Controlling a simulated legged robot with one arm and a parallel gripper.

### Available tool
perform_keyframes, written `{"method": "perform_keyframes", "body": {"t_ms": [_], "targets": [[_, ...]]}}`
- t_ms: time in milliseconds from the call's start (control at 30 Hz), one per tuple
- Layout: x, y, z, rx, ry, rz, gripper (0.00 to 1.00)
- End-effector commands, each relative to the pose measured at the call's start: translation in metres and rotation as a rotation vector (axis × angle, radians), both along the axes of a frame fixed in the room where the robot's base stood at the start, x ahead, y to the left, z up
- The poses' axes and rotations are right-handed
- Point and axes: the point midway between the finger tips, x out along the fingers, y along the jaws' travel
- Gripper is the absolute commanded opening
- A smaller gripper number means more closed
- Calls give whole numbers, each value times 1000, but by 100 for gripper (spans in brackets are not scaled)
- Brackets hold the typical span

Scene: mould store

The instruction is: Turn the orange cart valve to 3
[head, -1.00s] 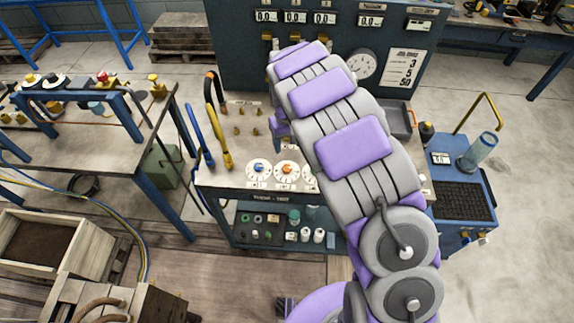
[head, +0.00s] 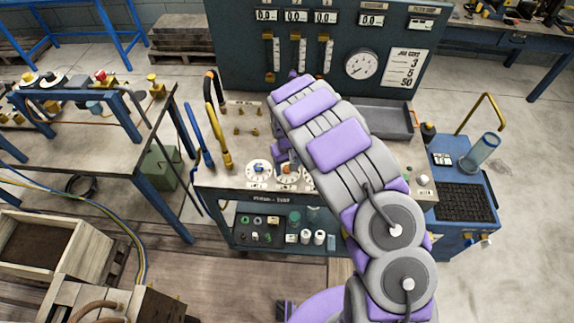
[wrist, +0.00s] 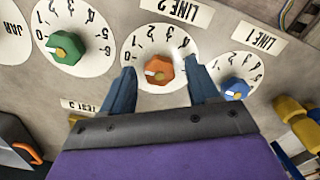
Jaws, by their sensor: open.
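The orange valve knob (wrist: 158,70) sits on a white numbered dial (wrist: 180,45) below a LINE 2 label in the wrist view. Its white mark points left, toward the low-number side.
A green knob (wrist: 66,47) and a blue knob (wrist: 236,88) flank the orange one closely. Blue and yellow handles (head: 222,140) stand at the cart's left. A gauge board (head: 400,25) rises behind, with a grey tray (head: 385,120) before it.

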Motion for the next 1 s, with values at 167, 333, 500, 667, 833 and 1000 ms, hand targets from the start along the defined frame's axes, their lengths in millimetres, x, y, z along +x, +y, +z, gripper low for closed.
{"method": "perform_keyframes", "body": {"t_ms": [167, 333, 500, 667, 833, 1000], "targets": [[0, 0, 0, 0, 0, 0, 54], [0, 0, 0, -1, 0, 1, 37], [0, 0, 0, -1, 0, 1, 21], [0, 1, 0, -1, 0, 1, 6], [0, 1, 0, -1, 0, -5, 4], [0, 1, 1, -1, 0, -44, 4]]}}
